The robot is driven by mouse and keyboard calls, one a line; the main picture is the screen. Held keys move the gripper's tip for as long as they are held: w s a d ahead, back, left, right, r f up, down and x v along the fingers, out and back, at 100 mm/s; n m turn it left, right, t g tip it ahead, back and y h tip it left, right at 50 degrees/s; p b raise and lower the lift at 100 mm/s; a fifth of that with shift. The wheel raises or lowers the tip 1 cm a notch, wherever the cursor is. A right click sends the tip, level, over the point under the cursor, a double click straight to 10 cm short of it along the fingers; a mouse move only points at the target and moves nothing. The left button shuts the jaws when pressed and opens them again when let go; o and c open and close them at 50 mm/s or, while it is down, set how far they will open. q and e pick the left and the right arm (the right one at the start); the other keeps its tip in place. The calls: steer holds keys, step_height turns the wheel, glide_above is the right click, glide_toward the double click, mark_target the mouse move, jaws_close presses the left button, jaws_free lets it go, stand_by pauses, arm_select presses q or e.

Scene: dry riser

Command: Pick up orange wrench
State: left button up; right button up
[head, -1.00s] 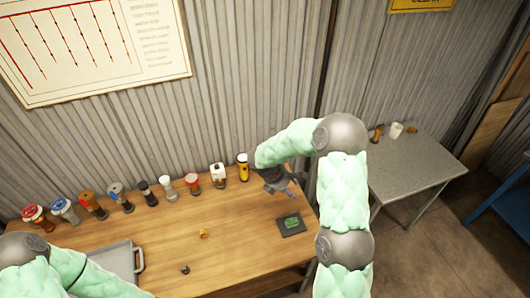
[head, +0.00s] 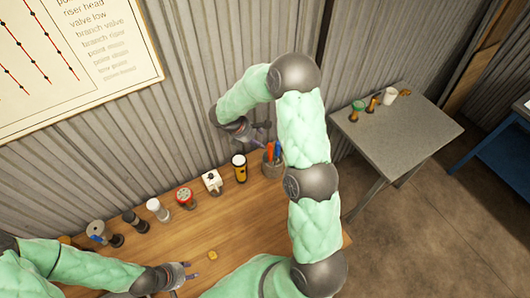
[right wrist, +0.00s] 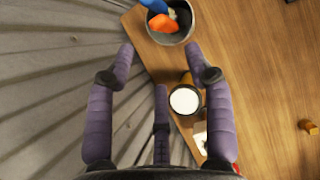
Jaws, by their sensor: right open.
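An orange tool (head: 270,151), which I take to be the orange wrench, stands in a grey cup (head: 271,169) at the right end of the workbench, beside a blue-handled tool. In the right wrist view the orange tool (right wrist: 163,23) and the cup (right wrist: 186,34) are at the top, beyond the fingertips. My right gripper (head: 258,132) is open and empty, above and slightly left of the cup. Its spread purple fingers show in the right wrist view (right wrist: 160,62). My left gripper (head: 188,274) is low over the bench front and looks open and empty.
A yellow-black flashlight (head: 239,168) stands left of the cup; a white box-like item (head: 212,183), a red-topped item (head: 185,198) and others continue the row. A small yellow piece (head: 213,254) lies on the bench. The corrugated wall is close behind. A grey side table (head: 400,135) stands right.

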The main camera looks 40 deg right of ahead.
mark_target(269, 147)
steer(key=x, duration=0.9)
steer(key=shift+s+d+f+p, duration=0.15)
steer(key=shift+s+d+p, duration=0.1)
steer(key=shift+d+p, duration=0.1)
steer(key=shift+a, duration=0.1)
